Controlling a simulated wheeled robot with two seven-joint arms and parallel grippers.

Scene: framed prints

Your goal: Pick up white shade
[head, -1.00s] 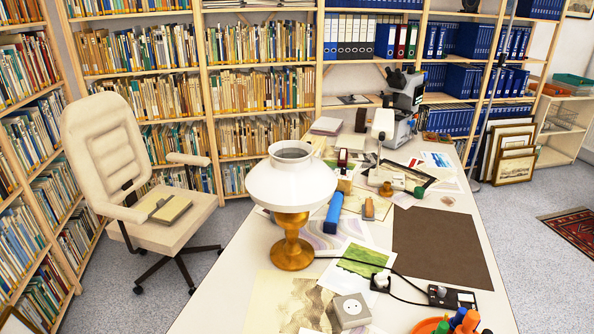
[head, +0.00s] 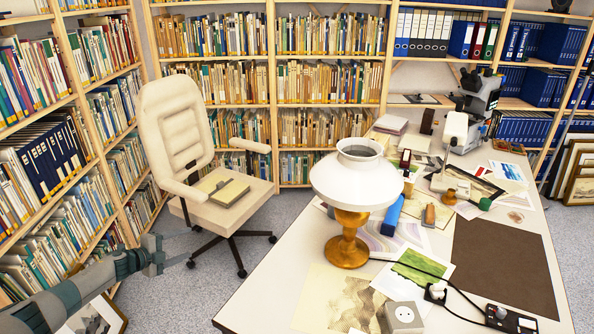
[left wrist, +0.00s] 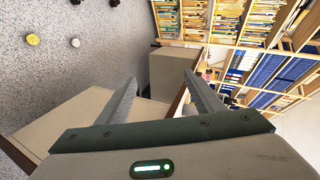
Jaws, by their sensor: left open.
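The white shade (head: 356,178) sits on top of an amber lamp base (head: 346,246) that stands upright on the white desk (head: 270,290). The shade is wide and round with an open top. My left gripper (head: 158,255) is at the lower left in the head view, apart from the lamp and left of the desk. Its two fingers also show in the left wrist view (left wrist: 158,98), spread open with nothing between them. The shade is not recognisable in the left wrist view. My right gripper is not in view.
A cream office chair (head: 178,120) stands left of the desk, behind my left gripper.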

